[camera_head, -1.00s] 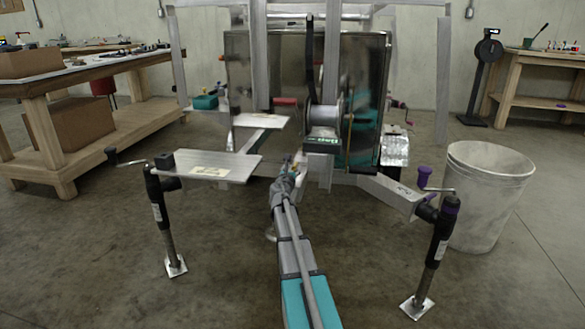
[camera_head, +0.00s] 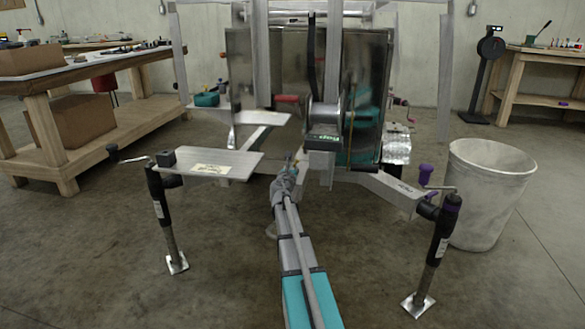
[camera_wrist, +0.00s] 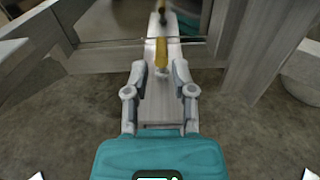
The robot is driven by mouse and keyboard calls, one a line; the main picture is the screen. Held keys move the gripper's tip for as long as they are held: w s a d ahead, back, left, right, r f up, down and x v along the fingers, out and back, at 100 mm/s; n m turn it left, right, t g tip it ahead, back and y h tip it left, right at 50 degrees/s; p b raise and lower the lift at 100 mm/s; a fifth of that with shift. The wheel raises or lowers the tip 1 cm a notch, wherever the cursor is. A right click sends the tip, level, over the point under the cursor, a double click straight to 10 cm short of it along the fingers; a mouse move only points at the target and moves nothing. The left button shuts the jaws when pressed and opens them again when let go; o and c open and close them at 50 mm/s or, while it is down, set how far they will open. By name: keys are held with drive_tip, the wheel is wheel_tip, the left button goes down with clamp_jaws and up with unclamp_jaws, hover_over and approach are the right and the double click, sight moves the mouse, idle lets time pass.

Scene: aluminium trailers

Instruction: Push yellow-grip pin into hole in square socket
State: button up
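My gripper (camera_wrist: 161,68) is at the centre of the wrist view, its two fingers apart. The yellow grip of the pin (camera_wrist: 161,53) lies between and just beyond the fingertips, with a visible gap on both sides. A smaller yellow piece (camera_wrist: 162,6) shows farther up; I cannot tell if it belongs to the same pin. A pale metal bar (camera_wrist: 160,100) runs below the fingers. In the head view my gripper (camera_head: 292,166) is small, at the trailer's front, left of the winch. I cannot make out the square socket's hole.
A flat metal plate (camera_head: 215,166) and the left jack (camera_head: 160,210) stand to the left. The right jack (camera_head: 440,240) and a white bin (camera_head: 490,190) stand to the right. The winch (camera_head: 323,120) is close beyond my gripper. The floor in front is clear.

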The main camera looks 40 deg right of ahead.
drive_tip(key=shift+a+r, duration=0.15)
drive_tip(key=shift+r, duration=0.2)
drive_tip(key=shift+c, duration=1)
drive_tip(key=shift+s+a+r+m+p, duration=0.1)
drive_tip(key=shift+r+m+p, duration=0.2)
drive_tip(key=shift+p, duration=0.25)
clamp_jaws()
drive_tip(key=s+a+r+m+g+y+p, duration=0.4)
drive_tip(key=s+a+r+m+p, duration=0.4)
drive_tip(key=a+r+p, duration=0.7)
drive_tip(key=s+a+r+m+g+y+p, duration=0.3)
drive_tip(key=a+r+p, duration=1.3)
drive_tip(key=p, duration=1.5)
drive_tip(key=s+a+r+m+g+y+p, duration=0.4)
drive_tip(key=s+a+r+m+y+p, duration=0.2)
drive_tip(key=s+a+r+m+p, duration=0.8)
wheel_tip(320, 180, up, 6)
drive_tip(key=a+p, duration=0.2)
drive_tip(key=p, duration=0.6)
drive_tip(key=shift+a+f+g+p, duration=0.15)
drive_tip(key=shift+g+p, duration=0.15)
drive_tip(key=shift+p, duration=0.1)
